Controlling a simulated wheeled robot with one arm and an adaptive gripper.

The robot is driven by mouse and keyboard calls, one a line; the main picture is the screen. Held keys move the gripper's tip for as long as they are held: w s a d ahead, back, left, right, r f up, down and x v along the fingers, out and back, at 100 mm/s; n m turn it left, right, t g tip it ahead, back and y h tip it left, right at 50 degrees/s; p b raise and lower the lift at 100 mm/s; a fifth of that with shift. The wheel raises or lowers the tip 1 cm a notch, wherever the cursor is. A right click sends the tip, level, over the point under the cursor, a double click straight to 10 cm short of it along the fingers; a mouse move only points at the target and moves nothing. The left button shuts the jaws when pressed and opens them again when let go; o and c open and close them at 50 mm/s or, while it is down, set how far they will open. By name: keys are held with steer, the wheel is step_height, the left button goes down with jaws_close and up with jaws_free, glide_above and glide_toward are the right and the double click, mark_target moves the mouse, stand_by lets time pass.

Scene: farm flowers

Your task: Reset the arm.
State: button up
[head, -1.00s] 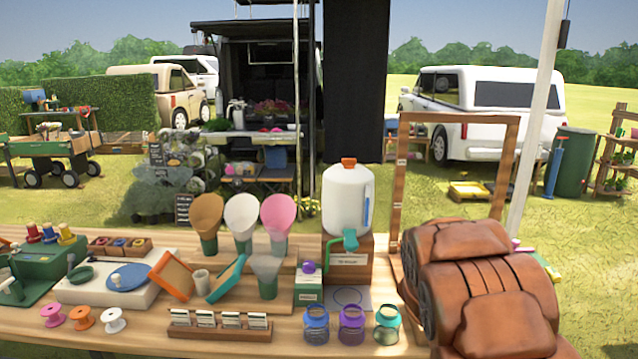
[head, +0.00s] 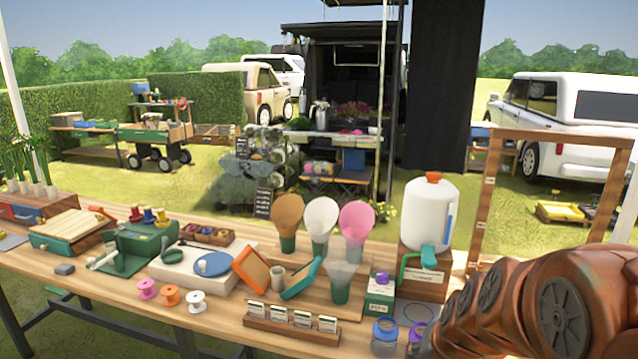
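My brown arm fills the lower right of the head view, in front of the right end of the wooden table (head: 90,262). Its end is out of the picture, so my gripper is not visible, nor whether it holds anything. The arm hides the table's right end and part of the wooden frame (head: 488,190). A white jug (head: 428,213) with an orange cap stands on a wooden box just left of the arm. A blue-lidded jar (head: 385,335) stands at the front edge close to the arm.
Three paper cones (head: 321,220) stand behind an orange frame (head: 251,269) and a card rack (head: 291,317). Several spools (head: 170,296) lie near the front edge. A green press (head: 130,247) and a wooden box (head: 68,230) stand left. Grass lies beyond the table.

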steer(key=s+a+r+n+g+p, duration=0.1)
steer(key=s+n+g, duration=0.3)
steer(key=s, duration=2.2)
steer(key=a+r+g, duration=0.1)
steer(key=g, duration=0.2)
steer(key=shift+r+h, duration=0.15)
steer(key=shift+h, duration=0.15)
steer(key=shift+a, duration=0.1)
steer(key=shift+c, duration=0.5)
